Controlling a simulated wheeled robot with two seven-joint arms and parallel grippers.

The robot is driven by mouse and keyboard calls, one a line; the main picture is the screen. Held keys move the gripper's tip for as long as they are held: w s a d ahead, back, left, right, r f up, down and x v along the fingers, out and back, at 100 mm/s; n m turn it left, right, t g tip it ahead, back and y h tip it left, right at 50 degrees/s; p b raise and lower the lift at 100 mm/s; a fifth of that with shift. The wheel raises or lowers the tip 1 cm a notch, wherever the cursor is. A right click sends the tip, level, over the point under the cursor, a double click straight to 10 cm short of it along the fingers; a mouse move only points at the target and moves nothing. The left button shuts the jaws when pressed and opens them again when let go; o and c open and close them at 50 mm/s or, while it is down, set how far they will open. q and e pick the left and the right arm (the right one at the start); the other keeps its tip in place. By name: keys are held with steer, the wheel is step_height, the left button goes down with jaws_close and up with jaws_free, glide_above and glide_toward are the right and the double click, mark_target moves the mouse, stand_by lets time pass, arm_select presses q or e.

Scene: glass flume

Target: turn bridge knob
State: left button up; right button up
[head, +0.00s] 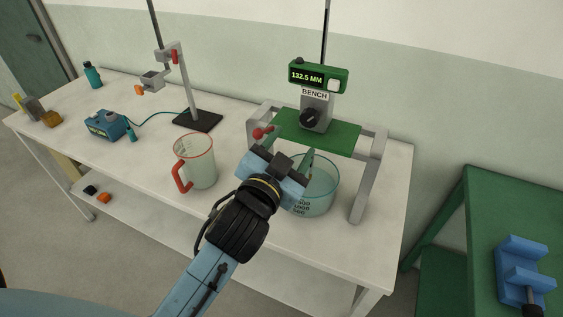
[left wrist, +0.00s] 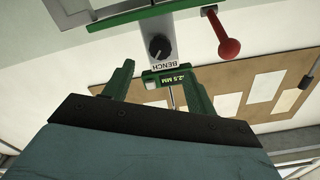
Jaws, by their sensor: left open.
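The black bridge knob (head: 310,118) sits on the grey block under the green readout (head: 318,76), which shows 132.5 MM. The block, labelled BENCH, stands on the green bridge plate (head: 335,137). My left gripper (head: 289,156) is open and empty in front of the bridge, lower than the knob and apart from it. One finger shows clearly in the head view; the other is mostly hidden. In the left wrist view the knob (left wrist: 159,46) appears upside down beyond the two green fingers (left wrist: 158,80), with nothing between them. My right gripper is not in view.
A glass beaker (head: 322,190) stands under the bridge, partly behind my gripper. A red ball-ended lever (head: 263,132) sticks out at the bridge's left. A red-handled jug (head: 194,160) and a clamp stand (head: 196,121) stand further left. A blue vise (head: 524,270) is on the green table.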

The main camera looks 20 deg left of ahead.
arm_select(q)
steer(key=shift+s+a, duration=0.1)
steer(key=shift+s, duration=2.05)
steer(key=n+t+b, duration=0.5)
steer(key=n+b, duration=0.1)
steer(key=b, duration=0.8)
glide_toward(307, 121)
steer(key=shift+y, duration=0.3)
steer(key=p+x, duration=0.1)
steer(key=x, duration=0.7)
steer(key=shift+r+p, duration=0.1)
steer(key=shift+p, duration=0.25)
steer(key=shift+w+r+g, duration=0.25)
steer(key=shift+w+g, duration=0.05)
steer(key=shift+w, duration=0.35)
